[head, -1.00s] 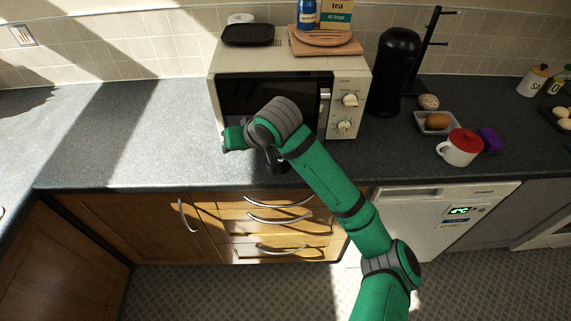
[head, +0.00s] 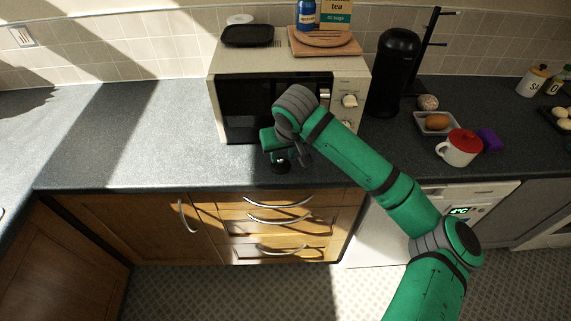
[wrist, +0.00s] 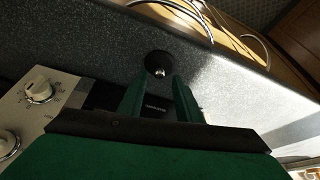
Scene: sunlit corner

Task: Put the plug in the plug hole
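The plug (wrist: 158,62) is a small black disc with a shiny metal knob on top. It lies on the dark worktop near its front edge, in front of the microwave. In the head view the plug (head: 281,167) shows as a dark round shape just below my gripper (head: 279,153). In the wrist view my gripper (wrist: 160,76) has its two green fingers apart. The plug shows just beyond and between the fingertips, with nothing held. Whether the fingers touch it I cannot tell.
The microwave (head: 235,98) stands right behind my gripper. The worktop (head: 130,140) to the left is clear.

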